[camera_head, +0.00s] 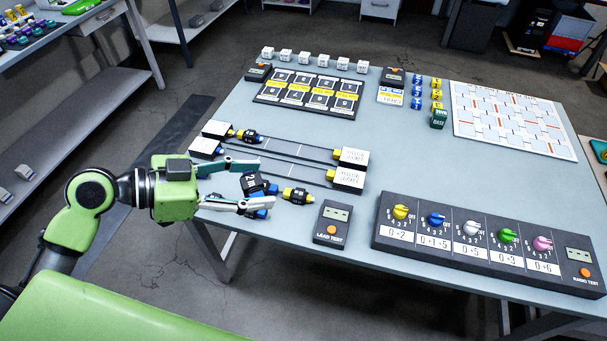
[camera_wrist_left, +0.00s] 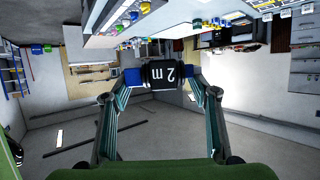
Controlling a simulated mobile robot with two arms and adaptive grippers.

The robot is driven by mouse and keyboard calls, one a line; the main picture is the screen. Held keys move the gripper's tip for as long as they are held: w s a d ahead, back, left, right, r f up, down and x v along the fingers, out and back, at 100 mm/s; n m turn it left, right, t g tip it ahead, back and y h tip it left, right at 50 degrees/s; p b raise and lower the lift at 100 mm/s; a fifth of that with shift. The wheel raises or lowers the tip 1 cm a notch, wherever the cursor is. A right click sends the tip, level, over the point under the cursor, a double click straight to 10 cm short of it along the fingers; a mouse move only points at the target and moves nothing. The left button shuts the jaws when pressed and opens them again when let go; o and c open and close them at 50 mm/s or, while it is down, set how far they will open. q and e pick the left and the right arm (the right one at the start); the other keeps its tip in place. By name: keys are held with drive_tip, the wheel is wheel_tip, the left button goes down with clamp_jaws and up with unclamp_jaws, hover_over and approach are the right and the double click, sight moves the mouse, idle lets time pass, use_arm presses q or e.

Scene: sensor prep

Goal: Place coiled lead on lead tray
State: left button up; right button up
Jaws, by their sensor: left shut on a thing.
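My left gripper (camera_head: 262,186) is shut on a coiled lead (camera_head: 252,184), a black body with blue ends, over the near-left table edge. My right gripper is out of view.
A lead tester (camera_head: 332,222) stands right of the gripper, and a long box with coloured knobs (camera_head: 480,238) fills the front right. White socket blocks (camera_head: 350,168) end the rails. A white grid board (camera_head: 515,120) lies back right. The table middle (camera_head: 415,150) is clear.

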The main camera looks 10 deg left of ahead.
use_arm(q)
drive_tip(key=w+a+f+n+t+y+p, duration=0.1)
drive_tip(key=a+f+n+t+y+p, duration=0.25)
drive_tip(key=f, duration=0.35)
drive_tip(key=w+a+f+n+t+y+p, duration=0.2)
drive_tip(key=f+n+y+p, duration=0.1)
drive_tip(key=f+n+y, duration=0.25)
drive_tip(key=s+d+f+p, duration=0.1)
drive_tip(key=s+d+p, duration=0.3)
drive_tip(key=d, duration=0.9)
drive_tip(key=shift+s+n+y+p, duration=0.3)
drive_tip(key=shift+s, duration=0.9)
drive_tip(key=shift+w+a+f, duration=0.1)
drive_tip(key=shift+f, duration=0.05)
